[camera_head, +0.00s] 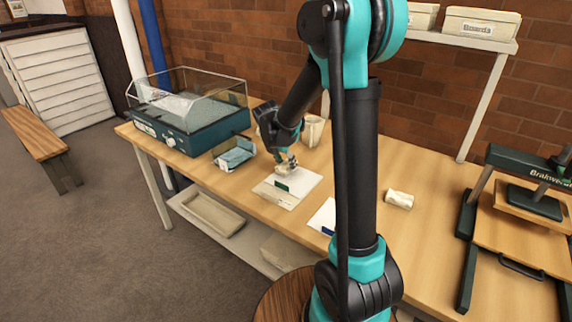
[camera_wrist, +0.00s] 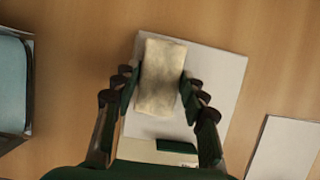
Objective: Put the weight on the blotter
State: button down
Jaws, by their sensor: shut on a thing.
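A pale, mottled rectangular block, which looks to be the weight (camera_wrist: 160,75), is between the fingers of my gripper (camera_wrist: 158,92) in the wrist view. My gripper is shut on its sides. In the head view my gripper (camera_head: 287,164) is low over a white sheet, which looks to be the blotter (camera_head: 307,181). The blotter (camera_wrist: 215,75) also shows behind the weight in the wrist view. I cannot tell whether the weight touches it. A cream piece with a dark green label (camera_wrist: 177,146) lies at the blotter's near part, partly hidden by my gripper.
A blue-grey tray (camera_head: 234,154) and a clear-lidded teal machine (camera_head: 190,125) stand left. A cream cup (camera_head: 313,130) stands behind. Another white sheet (camera_head: 322,214) and a cream block (camera_head: 399,199) lie to the right. A press (camera_head: 520,215) fills the right end.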

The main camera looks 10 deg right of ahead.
jog(key=shift+f, duration=0.25)
jog(key=shift+f, duration=0.1)
jog(key=c, duration=0.9)
grip_release()
jog(key=shift+o, duration=0.2)
jog(key=v, duration=1.2)
